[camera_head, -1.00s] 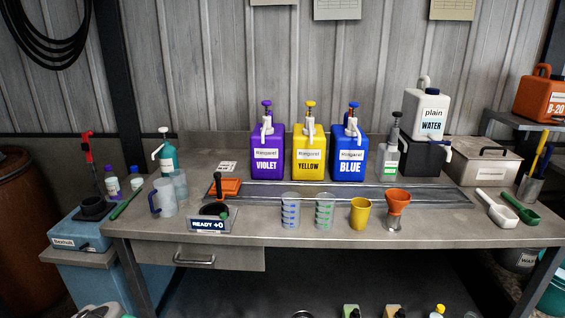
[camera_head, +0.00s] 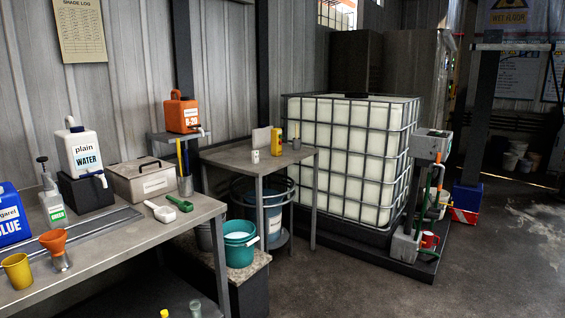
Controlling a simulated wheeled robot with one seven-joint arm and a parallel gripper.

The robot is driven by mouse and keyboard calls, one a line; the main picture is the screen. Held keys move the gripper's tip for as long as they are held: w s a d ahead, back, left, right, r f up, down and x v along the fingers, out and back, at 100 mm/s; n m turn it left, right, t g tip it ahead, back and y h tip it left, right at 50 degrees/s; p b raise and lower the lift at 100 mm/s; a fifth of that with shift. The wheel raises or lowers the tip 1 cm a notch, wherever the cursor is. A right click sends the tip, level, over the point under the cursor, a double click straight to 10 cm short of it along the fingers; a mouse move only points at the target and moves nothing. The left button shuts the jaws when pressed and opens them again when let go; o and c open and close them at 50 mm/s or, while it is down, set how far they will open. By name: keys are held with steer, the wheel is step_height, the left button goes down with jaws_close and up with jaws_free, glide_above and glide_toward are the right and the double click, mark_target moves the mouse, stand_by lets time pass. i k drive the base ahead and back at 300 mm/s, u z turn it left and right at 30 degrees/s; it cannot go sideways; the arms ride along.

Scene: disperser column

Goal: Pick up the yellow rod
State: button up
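A thin yellow rod (camera_head: 180,158) stands nearly upright in a grey metal cup (camera_head: 186,185) near the bench's right end. A dark rod (camera_head: 186,157) stands beside it in the same cup. The lower ends of both are hidden inside the cup. My gripper is not in view.
The cup stands on the grey bench (camera_head: 110,254), right of a lidded metal box (camera_head: 142,179). A white scoop (camera_head: 159,211) and a green scoop (camera_head: 179,203) lie in front. A side table (camera_head: 255,160) stands to the right. Floor at right (camera_head: 480,260) is open.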

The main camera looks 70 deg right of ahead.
mark_target(179, 157)
steer(key=z, duration=1.6)
steer(key=i, duration=1.45)
steer(key=u, duration=0.1)
